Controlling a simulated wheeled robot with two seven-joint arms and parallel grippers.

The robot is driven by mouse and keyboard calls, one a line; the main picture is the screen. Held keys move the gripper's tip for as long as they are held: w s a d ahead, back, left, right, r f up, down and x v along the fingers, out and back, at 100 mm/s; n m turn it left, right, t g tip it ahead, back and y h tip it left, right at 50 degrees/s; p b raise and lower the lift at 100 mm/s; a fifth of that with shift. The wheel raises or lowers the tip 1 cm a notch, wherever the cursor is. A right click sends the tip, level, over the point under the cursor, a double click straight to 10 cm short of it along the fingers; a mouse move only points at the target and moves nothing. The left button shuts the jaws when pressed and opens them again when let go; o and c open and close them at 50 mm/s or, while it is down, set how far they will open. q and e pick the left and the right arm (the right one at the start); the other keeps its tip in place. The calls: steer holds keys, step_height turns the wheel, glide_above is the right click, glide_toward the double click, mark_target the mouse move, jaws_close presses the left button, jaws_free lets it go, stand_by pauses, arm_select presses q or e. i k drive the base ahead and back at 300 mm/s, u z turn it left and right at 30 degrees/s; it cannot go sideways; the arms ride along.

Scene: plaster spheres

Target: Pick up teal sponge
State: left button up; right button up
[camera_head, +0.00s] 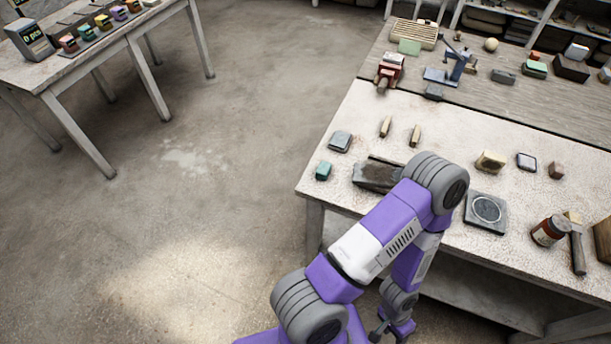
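The teal sponge (323,171) is a small block lying near the left front corner of the pale worktable (345,117). Nothing touches it. My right arm rises from the bottom of the view, with its elbow over the table's front edge. My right gripper (388,333) hangs at the bottom edge, below and to the right of the sponge and well apart from it. It is small and partly cut off, so its opening cannot be made out. My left gripper is not in view.
A grey-blue block (340,141) lies just behind the sponge, and a dark tray (377,174) to its right. Two small wooden pieces, a square plate (486,211) and a brown jar (549,230) stand farther right. Open floor lies left; another table (95,50) stands back left.

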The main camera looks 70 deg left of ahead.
mark_target(323, 169)
steer(key=k, duration=0.65)
steer(key=u, duration=0.65)
